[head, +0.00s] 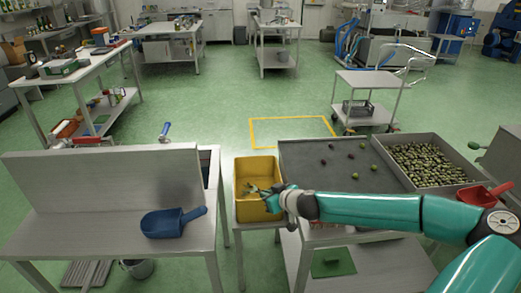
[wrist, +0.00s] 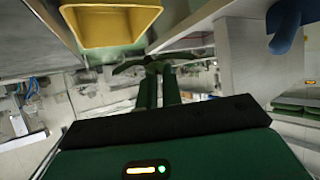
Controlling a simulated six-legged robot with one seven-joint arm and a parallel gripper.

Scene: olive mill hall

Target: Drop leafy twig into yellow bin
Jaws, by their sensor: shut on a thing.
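The leafy twig (head: 251,188) is a small green sprig. It shows over the yellow bin (head: 243,211) in the head view, at the tips of my gripper (head: 264,191). In the wrist view the twig (wrist: 143,65) lies crosswise between the two dark fingers of my gripper (wrist: 157,72), which is shut on it. The yellow bin (wrist: 112,40) fills the upper left there, apart from the twig. From the head view I cannot tell how high the twig is above the bin's floor.
Left of the bin is a steel bench with a blue scoop (head: 172,222). Right of it is a grey sorting tray (head: 315,178) with several loose olives, then a steel tray full of olives (head: 432,162) and a red scoop (head: 484,194). Green floor lies behind.

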